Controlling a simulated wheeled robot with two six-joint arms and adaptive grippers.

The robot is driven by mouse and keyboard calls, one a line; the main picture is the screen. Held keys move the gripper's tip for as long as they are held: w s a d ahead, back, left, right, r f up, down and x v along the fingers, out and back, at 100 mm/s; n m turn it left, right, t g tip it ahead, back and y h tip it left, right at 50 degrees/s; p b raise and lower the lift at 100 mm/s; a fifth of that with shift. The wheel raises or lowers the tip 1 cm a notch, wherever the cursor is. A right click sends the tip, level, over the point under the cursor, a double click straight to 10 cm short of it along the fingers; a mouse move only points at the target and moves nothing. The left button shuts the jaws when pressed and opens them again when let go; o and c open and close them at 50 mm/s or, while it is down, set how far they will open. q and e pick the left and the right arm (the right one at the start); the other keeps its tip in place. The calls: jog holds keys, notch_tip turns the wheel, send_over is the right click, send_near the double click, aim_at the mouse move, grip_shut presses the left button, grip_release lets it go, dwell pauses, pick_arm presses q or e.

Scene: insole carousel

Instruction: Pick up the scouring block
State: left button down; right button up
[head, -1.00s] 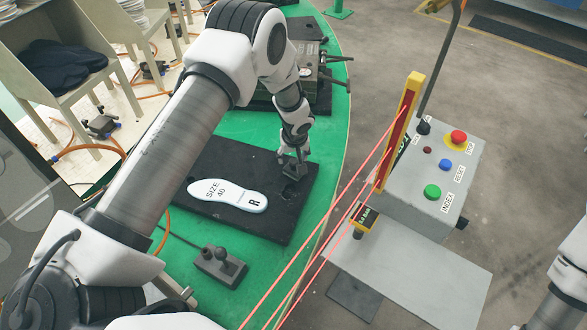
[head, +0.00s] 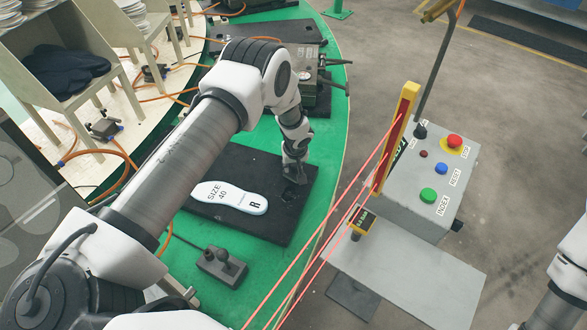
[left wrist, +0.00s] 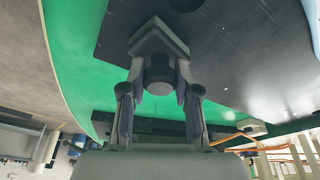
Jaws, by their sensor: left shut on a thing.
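The scouring block, a dark grey square block with a round knob, shows in the left wrist view (left wrist: 160,38). My left gripper (left wrist: 160,86) is shut on its knob, with a finger on either side. In the head view my left gripper (head: 294,157) points down over the right part of the black mat (head: 230,222). The block is small and dark there and hard to tell from the gripper and mat. I cannot tell whether it touches the mat. My right gripper is out of view.
A white insole marked SIZE 40 and R (head: 230,197) lies on the mat, left of the gripper. A grey joystick box (head: 222,266) is in front on the green table (head: 331,140). Red cords and a grey button box (head: 436,180) stand right of the table.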

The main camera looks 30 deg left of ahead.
aim_at(294, 165)
pick_arm(q)
jog(key=shift+r+b, duration=0.6)
jog(key=shift+r, duration=0.1)
jog(key=shift+b+v, duration=0.75)
jog(key=shift+v, duration=0.15)
jog(key=s+d+b, duration=0.3)
jog(key=s+b, duration=0.1)
jog(key=s, duration=0.1)
jog(key=s+d+b, duration=0.2)
jog(key=shift+s+d, duration=0.15)
jog(key=shift+d, duration=0.15)
jog(key=s+d+r+b, duration=0.1)
jog(key=s+d+r, duration=0.1)
jog(key=s, duration=0.3)
jog(key=shift+d, duration=0.85)
